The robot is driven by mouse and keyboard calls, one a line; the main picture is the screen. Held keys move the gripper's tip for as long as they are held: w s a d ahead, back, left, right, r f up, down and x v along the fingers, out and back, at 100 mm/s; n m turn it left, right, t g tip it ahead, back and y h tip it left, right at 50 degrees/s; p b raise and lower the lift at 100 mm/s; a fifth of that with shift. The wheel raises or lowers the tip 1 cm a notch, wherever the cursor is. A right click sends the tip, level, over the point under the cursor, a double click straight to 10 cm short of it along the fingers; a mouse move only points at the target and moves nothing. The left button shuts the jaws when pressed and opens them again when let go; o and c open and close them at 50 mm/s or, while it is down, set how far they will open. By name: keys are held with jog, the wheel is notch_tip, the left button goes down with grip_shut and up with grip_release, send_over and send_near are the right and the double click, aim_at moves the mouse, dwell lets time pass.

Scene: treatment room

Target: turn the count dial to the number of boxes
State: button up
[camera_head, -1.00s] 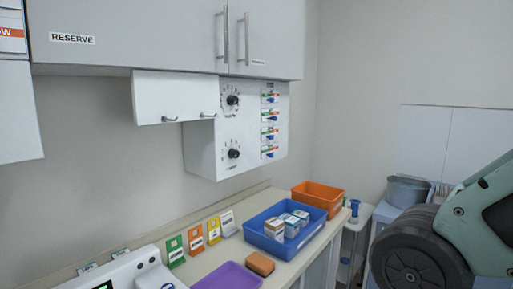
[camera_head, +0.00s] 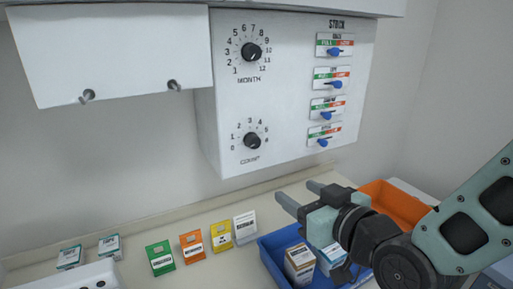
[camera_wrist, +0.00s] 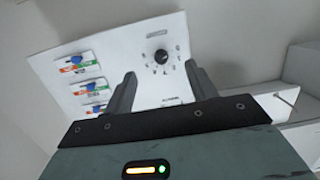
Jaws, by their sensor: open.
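The count dial (camera_head: 252,140) is the lower black knob on the white wall panel, with a printed number scale starting at 0 around it. It also shows in the wrist view (camera_wrist: 160,57), beyond and between the fingertips. The knob's pointer is too small to read surely. My gripper (camera_head: 299,194) is open and empty, below and right of the dial, apart from it. The blue tray (camera_head: 268,262) stands under my gripper. A box with an orange-brown side (camera_head: 299,265) and a white-teal box (camera_head: 330,256) show in it; my arm hides part of the tray.
The month dial (camera_head: 251,52) is above the count dial. Several blue-lever stock switches (camera_head: 334,51) line the panel's right side. A cabinet with two hooks (camera_head: 110,50) is left. Coloured cards (camera_head: 193,246) and the orange bin (camera_head: 397,205) stand below. Space before the dial is clear.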

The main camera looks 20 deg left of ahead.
jog(key=w+r+t+y, duration=0.1)
jog(key=r, duration=0.1)
jog(key=p, duration=0.8)
send_near(256, 144)
jog(key=shift+t, duration=0.3)
jog(key=x, duration=0.8)
jog(key=shift+s+a, duration=0.1)
jog(key=shift+w+a+f, duration=0.15)
jog(key=shift+w+a, duration=0.35)
jog(key=shift+a, duration=0.05)
jog(key=c, duration=1)
